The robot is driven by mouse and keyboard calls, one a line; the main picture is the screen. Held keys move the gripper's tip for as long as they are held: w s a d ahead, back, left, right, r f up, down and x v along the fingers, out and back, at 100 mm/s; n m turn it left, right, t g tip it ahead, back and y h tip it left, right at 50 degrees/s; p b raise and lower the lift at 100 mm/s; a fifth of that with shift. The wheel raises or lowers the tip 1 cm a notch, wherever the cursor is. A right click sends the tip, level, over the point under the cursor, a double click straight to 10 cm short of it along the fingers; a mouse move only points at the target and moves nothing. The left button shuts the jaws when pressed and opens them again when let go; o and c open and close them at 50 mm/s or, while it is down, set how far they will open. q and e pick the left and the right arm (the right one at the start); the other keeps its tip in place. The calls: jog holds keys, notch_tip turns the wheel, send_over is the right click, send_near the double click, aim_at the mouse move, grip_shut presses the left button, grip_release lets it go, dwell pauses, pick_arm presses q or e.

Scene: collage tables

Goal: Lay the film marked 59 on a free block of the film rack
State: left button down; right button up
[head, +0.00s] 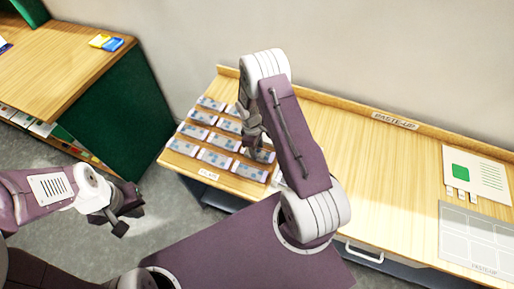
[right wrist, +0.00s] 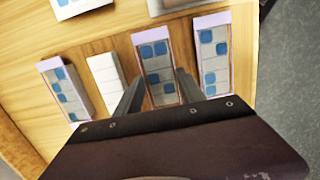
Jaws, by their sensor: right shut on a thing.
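The film rack stands at the left end of the long table and carries rows of pale films with blue squares, such as this film (head: 214,157). My right gripper (head: 256,152) is over the rack's right side. In the right wrist view its fingers are shut on a film (right wrist: 156,70) with a lilac end and blue squares. I cannot read its number, or tell whether it touches the rack. A bare white block (right wrist: 104,75) shows just left of it, between it and another film (right wrist: 64,88). A further film (right wrist: 214,50) lies to its right. My left gripper (head: 127,210) is open and empty, away from the table.
A label plate (head: 208,175) is at the rack's front edge. The long table (head: 375,170) is clear in its middle. A sheet with a green square (head: 470,172) and a grey paste-up board (head: 475,240) lie at its right. Another table (head: 60,60) stands at the left.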

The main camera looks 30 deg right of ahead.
jog(key=o, duration=1.4)
notch_tip(320, 180, up, 9)
jog(key=b, duration=0.1)
jog(key=shift+w+a, duration=0.35)
jog(key=shift+w, duration=0.05)
